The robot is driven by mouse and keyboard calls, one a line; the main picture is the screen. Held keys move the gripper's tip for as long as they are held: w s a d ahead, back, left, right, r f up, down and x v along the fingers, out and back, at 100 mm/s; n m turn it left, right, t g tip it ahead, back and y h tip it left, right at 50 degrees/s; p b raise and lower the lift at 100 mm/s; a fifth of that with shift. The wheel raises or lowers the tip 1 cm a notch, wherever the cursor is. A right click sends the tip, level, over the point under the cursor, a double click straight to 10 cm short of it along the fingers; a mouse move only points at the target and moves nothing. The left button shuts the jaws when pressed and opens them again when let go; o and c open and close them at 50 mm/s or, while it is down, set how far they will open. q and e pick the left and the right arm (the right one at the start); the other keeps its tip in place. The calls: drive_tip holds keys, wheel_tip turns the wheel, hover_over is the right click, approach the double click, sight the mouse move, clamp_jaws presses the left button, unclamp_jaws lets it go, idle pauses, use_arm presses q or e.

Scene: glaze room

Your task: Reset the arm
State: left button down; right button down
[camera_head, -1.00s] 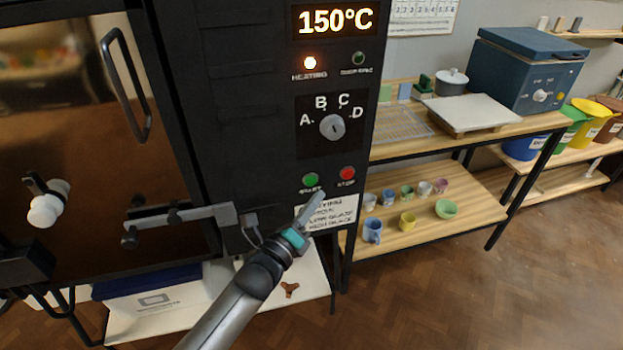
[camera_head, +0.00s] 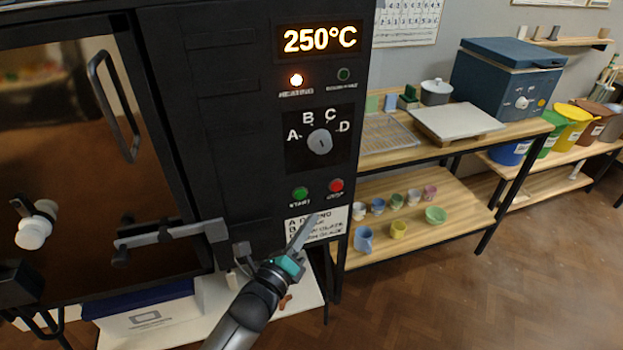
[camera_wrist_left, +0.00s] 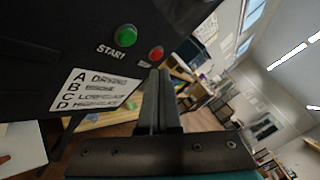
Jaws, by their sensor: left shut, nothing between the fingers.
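My left gripper (camera_head: 303,236) is shut and empty in front of the kiln's lower panel. Its fingertips overlap the white label card (camera_head: 334,224) in the head view. In the left wrist view the shut fingers (camera_wrist_left: 158,82) point up toward the panel, below the green START button (camera_wrist_left: 125,36) and the red STOP button (camera_wrist_left: 156,53). A gap to the panel cannot be judged exactly. The kiln display (camera_head: 319,39) reads 250°C and the orange heating lamp (camera_head: 296,80) is lit. The selector dial (camera_head: 320,141) sits among letters A to D. My right gripper is not in view.
The kiln door handle (camera_head: 113,105) and latch bar (camera_head: 170,235) stick out at the left. A wooden shelf unit (camera_head: 384,260) with several small cups stands at the right. The floor at the right is clear.

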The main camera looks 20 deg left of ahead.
use_arm(q)
drive_tip(key=s+a+f+n+g+y, duration=0.1)
drive_tip(key=s+f+n+g, duration=0.45)
drive_tip(key=f, duration=0.75)
drive_tip(key=s+a+f+n+g+y, duration=0.1)
drive_tip(key=s+f+n+g+y, duration=0.15)
drive_tip(key=s+f+n, duration=0.85)
drive_tip(key=s+f+n+g, duration=0.3)
drive_tip(key=s+f, duration=0.3)
drive_tip(key=s, duration=0.3)
drive_tip(key=s+a+f+n+g, duration=0.1)
drive_tip(key=s+f+n+g, duration=0.2)
drive_tip(key=s+f, duration=0.3)
drive_tip(key=s+a+f+n+g, duration=0.1)
drive_tip(key=s+f+n+g, duration=0.2)
drive_tip(key=s, duration=1)
wheel_tip(320, 180, down, 3)
drive_tip(key=shift+a+f+n+b, duration=0.15)
drive_tip(key=shift+a+n+b, duration=0.05)
drive_tip(key=shift+n+b, duration=0.2)
